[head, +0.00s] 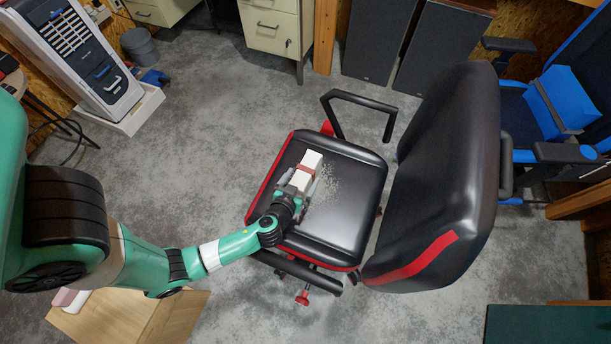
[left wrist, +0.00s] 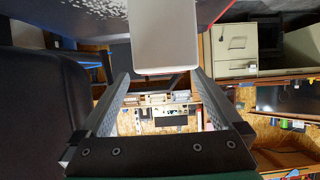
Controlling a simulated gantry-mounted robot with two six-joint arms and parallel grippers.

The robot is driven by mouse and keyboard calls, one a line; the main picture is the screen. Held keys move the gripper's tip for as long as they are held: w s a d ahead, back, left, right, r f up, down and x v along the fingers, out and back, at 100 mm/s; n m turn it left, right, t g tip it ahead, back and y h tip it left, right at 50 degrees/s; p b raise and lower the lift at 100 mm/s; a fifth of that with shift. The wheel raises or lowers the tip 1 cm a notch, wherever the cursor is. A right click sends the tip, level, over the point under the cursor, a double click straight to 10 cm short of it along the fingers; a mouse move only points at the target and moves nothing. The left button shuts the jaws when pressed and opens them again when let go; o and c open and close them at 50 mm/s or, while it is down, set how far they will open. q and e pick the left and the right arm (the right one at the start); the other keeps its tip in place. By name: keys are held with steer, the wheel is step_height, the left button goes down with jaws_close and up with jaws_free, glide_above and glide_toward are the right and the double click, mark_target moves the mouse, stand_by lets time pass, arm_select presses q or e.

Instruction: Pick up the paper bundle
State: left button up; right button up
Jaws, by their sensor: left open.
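The paper bundle (head: 311,160) is a small white block with a reddish-brown band, lying on the black seat of an office chair (head: 345,185). My left gripper (head: 298,183) comes in from the lower left, low over the seat, with its fingers on either side of the bundle's near part. In the left wrist view the bundle (left wrist: 165,35) is a plain pale block at the top, between the two open fingers, with gaps beside it. Whether either finger touches it cannot be told. My right gripper is not in view.
The chair's backrest (head: 440,170) stands right of the seat, and an armrest (head: 360,105) rises behind it. A wooden box (head: 135,315) is at the lower left. Dark speakers (head: 440,45) and a cream cabinet (head: 275,30) stand at the back. Grey floor is open left of the chair.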

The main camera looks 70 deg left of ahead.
mark_target(305, 171)
arm_select(q)
steer(key=b+x, duration=0.1)
steer(key=x, duration=0.4)
steer(key=shift+a+r, duration=0.15)
steer(key=shift+a, duration=0.1)
steer(key=shift+s, duration=0.15)
steer(key=shift+c, duration=0.6)
jaws_close()
